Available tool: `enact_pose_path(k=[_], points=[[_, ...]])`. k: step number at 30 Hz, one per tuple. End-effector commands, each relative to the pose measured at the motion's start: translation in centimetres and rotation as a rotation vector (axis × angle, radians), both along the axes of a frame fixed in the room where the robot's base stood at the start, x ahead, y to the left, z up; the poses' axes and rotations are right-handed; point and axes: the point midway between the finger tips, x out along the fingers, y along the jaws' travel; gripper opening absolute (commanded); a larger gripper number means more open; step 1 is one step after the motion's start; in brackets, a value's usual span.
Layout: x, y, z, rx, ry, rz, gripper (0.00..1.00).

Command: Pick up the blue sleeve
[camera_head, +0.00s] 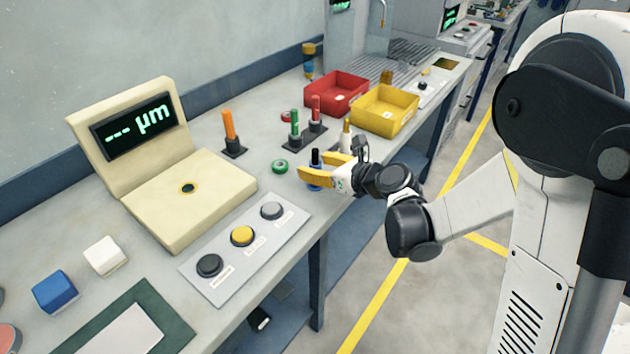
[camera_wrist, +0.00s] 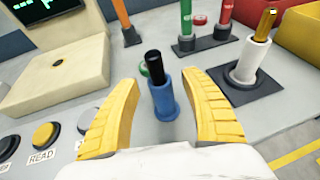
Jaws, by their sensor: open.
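The blue sleeve (camera_wrist: 163,97) stands upright on the bench with a black rod (camera_wrist: 153,64) sticking out of its top. In the head view the blue sleeve (camera_head: 314,178) is partly hidden by the yellow fingers. My gripper (camera_head: 324,172) reaches in low from the right. In the wrist view my gripper (camera_wrist: 160,112) is open, with one yellow finger on each side of the sleeve. I see a gap on both sides. Whether the fingers reach the sleeve's depth is hard to tell.
Upright coloured rods stand behind: orange (camera_head: 228,125), green (camera_head: 295,124), red (camera_head: 315,108) and gold in a white sleeve (camera_head: 346,134). A button panel (camera_head: 221,286) and a gauge (camera_head: 188,205) are nearer. Red (camera_head: 318,88) and yellow (camera_head: 366,116) bins stand farther back.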

Motion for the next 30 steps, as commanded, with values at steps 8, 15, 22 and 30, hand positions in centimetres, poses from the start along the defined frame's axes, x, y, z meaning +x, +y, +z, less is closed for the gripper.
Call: enact_pose_path(k=[8, 15, 22, 30], points=[[0.5, 0.4, -0.2, 0.001, 0.001, 0.000, 0.52], [0.5, 0.4, -0.2, 0.000, 0.000, 0.000, 0.00], [0.5, 0.4, -0.2, 0.000, 0.000, 0.000, 0.00], [0.5, 0.4, 0.7, 0.000, 0.000, 0.000, 0.00]])
